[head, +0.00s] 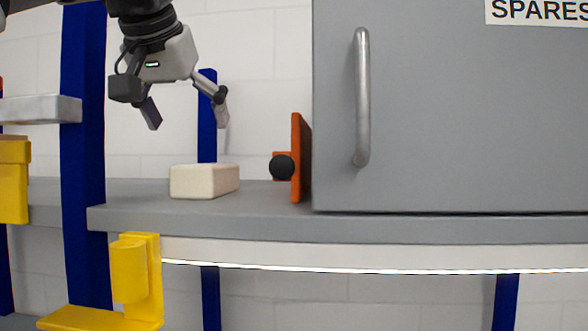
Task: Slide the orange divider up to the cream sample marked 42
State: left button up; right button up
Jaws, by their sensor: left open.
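The cream sample (203,182) is a rounded block lying on the grey shelf (240,222); no number shows on the faces in view. The orange divider (298,158) stands upright to its right, beside the grey cabinet, with a dark round knob (282,167) on its left side. A clear gap of shelf lies between sample and divider. My left gripper (186,118) hangs above the sample, with its two fingers spread wide and nothing between them. My right gripper is not in view.
A large grey cabinet (450,120) with a vertical handle (362,95) and a SPARES label (537,11) fills the right side. A blue post (84,150) rises at the left.

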aim_at(295, 165)
jog(key=k+l, duration=0.9)
jog(key=k, duration=0.2)
